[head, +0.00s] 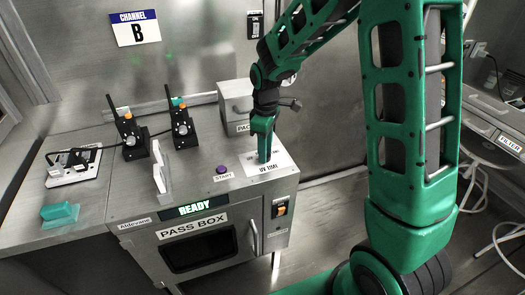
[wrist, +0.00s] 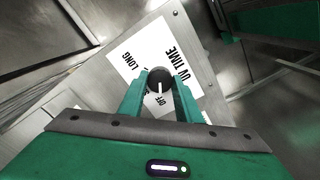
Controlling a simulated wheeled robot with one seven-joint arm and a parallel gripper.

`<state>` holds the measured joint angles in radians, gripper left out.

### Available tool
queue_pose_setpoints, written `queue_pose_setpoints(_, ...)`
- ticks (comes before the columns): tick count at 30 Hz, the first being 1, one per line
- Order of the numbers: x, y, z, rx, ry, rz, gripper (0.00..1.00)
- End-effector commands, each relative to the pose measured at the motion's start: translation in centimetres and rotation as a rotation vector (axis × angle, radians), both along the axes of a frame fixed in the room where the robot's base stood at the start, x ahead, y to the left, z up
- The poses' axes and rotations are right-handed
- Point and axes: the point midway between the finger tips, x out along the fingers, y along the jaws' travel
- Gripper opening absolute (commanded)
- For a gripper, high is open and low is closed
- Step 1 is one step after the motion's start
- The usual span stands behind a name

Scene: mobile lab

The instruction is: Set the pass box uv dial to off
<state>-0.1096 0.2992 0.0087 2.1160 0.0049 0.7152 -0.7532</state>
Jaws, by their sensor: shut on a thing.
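The UV dial (wrist: 159,77) is a round black knob with a white pointer line, on a white label plate (wrist: 132,68) on top of the pass box (head: 193,232). The pointer line runs down the picture toward that marking. My gripper (wrist: 159,87) has its two green fingers on either side of the knob, closed on it. In the head view my gripper (head: 264,150) points straight down onto the plate and hides the dial.
A purple START button (head: 222,169) lies left of the plate. Two black handset-like devices (head: 131,134) (head: 183,127) and a small grey drawer unit (head: 236,101) stand behind. An orange-lit switch (head: 281,209) is on the front.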

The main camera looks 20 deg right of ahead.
Motion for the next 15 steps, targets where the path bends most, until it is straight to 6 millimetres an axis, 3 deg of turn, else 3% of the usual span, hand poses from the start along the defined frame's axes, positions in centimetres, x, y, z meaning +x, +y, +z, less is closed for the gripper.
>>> queue_pose_setpoints(6,0.57,-0.06,0.31,0.0,-0.016,-0.003,0.08)
queue_pose_setpoints(7,0.56,-0.05,0.31,0.0,-0.016,-0.003,0.38)
queue_pose_setpoints(8,0.54,-0.06,0.3,0.001,-0.015,-0.003,0.45)
queue_pose_setpoints(9,0.48,-0.05,0.28,0.0,-0.013,-0.003,0.49)
queue_pose_setpoints(15,0.25,-0.03,0.15,0.001,-0.007,-0.002,0.49)
